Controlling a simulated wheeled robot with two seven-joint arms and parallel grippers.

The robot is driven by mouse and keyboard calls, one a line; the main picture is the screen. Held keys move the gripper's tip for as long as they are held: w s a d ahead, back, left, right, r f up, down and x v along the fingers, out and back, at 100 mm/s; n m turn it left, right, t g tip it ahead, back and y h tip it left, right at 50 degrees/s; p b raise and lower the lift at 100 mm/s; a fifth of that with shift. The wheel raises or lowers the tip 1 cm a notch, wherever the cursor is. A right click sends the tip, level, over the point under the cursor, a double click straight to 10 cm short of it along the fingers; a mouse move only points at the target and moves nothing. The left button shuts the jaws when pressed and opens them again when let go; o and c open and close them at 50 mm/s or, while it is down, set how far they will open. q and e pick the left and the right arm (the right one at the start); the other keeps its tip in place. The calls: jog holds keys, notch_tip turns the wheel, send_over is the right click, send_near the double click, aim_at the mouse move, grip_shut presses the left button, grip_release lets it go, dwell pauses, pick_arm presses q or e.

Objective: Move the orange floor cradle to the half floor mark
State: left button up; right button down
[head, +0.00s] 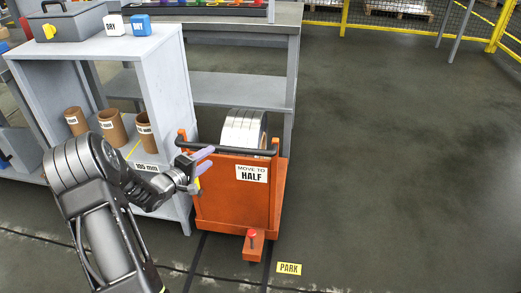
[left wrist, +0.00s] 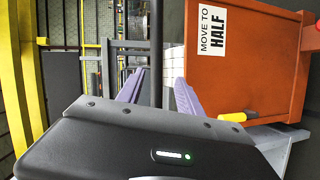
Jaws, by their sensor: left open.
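The orange floor cradle (head: 236,205) stands on the floor at the middle of the head view and bears a shiny steel coil (head: 243,130). Its front label reads "MOVE TO HALF", and a dark handle bar (head: 232,152) runs across its top. My left gripper (head: 205,160) is open at the left end of this bar. In the left wrist view the bar (left wrist: 156,50) shows upright between the spread purple fingers (left wrist: 158,92); I cannot tell whether they surround it. The cradle (left wrist: 262,65) fills the right there. No half floor mark is visible. My right gripper is not in view.
A yellow PARK mark (head: 289,268) lies right of the cradle's red-topped pedal (head: 252,240). A grey shelf (head: 180,100) with brown tubes stands close on the left, and a grey workbench (head: 285,60) behind. Open floor (head: 410,160) spreads right, up to yellow fencing.

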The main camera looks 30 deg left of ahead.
aim_at(220, 150)
pick_arm(q)
jog(key=shift+d+r+n+h, duration=0.3)
jog(key=shift+d+n, duration=0.05)
jog(key=shift+n, duration=0.75)
jog(key=shift+f, duration=0.1)
jog(key=b+x, duration=0.1)
jog(key=x, duration=0.6)
jog(key=shift+w+b, duration=0.3)
jog(key=shift+w, duration=0.1)
jog(key=shift+c, duration=0.5)
grip_shut()
